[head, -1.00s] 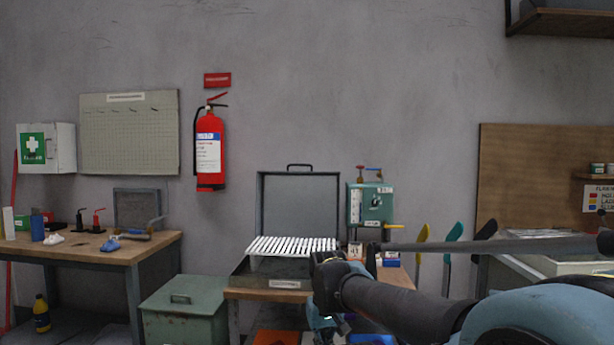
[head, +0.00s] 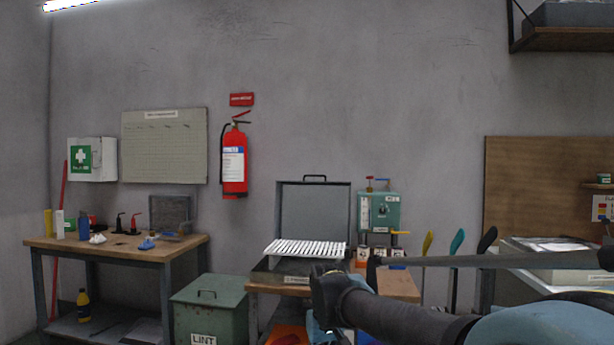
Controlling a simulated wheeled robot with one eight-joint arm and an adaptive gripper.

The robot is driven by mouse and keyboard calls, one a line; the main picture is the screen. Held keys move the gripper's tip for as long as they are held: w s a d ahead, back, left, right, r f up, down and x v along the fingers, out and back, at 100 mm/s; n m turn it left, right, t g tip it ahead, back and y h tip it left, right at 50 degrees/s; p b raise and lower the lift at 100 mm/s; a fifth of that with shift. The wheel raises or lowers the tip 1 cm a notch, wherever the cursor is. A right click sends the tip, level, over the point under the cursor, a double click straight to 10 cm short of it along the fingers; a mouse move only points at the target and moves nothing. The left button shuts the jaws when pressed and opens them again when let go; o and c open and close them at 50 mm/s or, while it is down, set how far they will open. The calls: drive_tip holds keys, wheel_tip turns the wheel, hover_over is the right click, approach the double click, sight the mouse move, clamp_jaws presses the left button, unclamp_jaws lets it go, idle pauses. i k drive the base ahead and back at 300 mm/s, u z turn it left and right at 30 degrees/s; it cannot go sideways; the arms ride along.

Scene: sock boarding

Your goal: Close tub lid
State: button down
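A low grey tub (head: 265,273) sits on the wooden bench in the middle of the head view. Its grey lid (head: 315,213) stands open, upright at the back, with a dark handle on its top edge. A white slatted rack (head: 305,248) lies across the tub's opening. My gripper (head: 324,310) is in front of the tub's right front corner in the picture, at the end of my dark arm, and hides part of the bench. Its fingers are too dark and small to read. I see nothing clearly held.
A green machine (head: 378,212) with valves stands right of the tub. A green lint bin (head: 208,310) stands on the floor left of the bench. A wooden worktable (head: 115,247) is farther left. A white-topped counter (head: 575,285) stands at right.

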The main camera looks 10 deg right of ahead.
sight(279, 185)
drive_tip(key=u, duration=1.25)
drive_tip(key=i, duration=1.1)
drive_tip(key=z, duration=1.7)
